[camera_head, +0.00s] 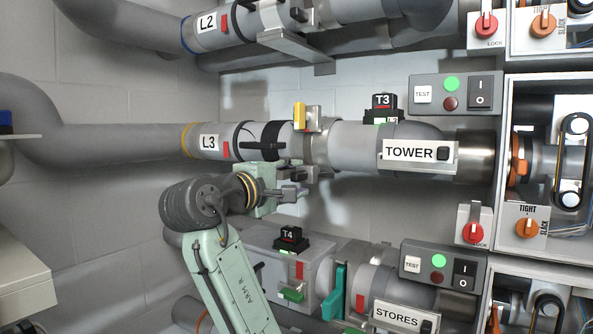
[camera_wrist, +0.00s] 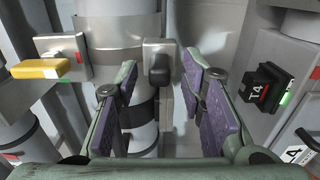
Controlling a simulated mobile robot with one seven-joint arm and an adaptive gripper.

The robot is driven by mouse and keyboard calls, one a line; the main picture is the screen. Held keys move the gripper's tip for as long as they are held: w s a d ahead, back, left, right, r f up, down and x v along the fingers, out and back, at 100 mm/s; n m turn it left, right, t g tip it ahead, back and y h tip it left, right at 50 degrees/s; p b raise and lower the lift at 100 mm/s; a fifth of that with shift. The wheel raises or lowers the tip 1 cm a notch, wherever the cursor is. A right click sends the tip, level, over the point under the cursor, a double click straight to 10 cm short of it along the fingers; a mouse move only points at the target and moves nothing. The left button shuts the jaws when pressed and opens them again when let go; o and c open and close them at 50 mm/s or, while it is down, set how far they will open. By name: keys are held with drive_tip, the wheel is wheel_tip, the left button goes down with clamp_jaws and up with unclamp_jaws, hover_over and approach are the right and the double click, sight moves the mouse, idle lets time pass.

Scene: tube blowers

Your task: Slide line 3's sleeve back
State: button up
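Line 3's grey pipe (camera_head: 345,137) runs across the head view. Its left section has the L3 label (camera_head: 209,142), a red mark (camera_head: 226,150), a black band (camera_head: 271,138) and a black handle (camera_head: 262,146). I cannot tell exactly where the sleeve ends. A yellow lever (camera_head: 299,115) stands upright by the metal collar (camera_head: 318,150). My gripper (camera_head: 298,190) is just below the pipe. In the wrist view my gripper (camera_wrist: 160,92) is open and empty, its purple pads apart. A black knob (camera_wrist: 159,69) on a metal plate shows between them, apparently beyond the fingertips.
The T4 block (camera_head: 291,238) and line 4's housing (camera_head: 290,268) lie below my gripper. Line 2's pipe (camera_head: 150,25) runs above. The TOWER sign (camera_head: 410,150) and a control panel (camera_head: 452,93) are to the right. Bare wall shows at left.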

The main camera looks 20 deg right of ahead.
drive_tip(key=shift+x, duration=1.2)
drive_tip(key=shift+c, duration=0.4)
clamp_jaws()
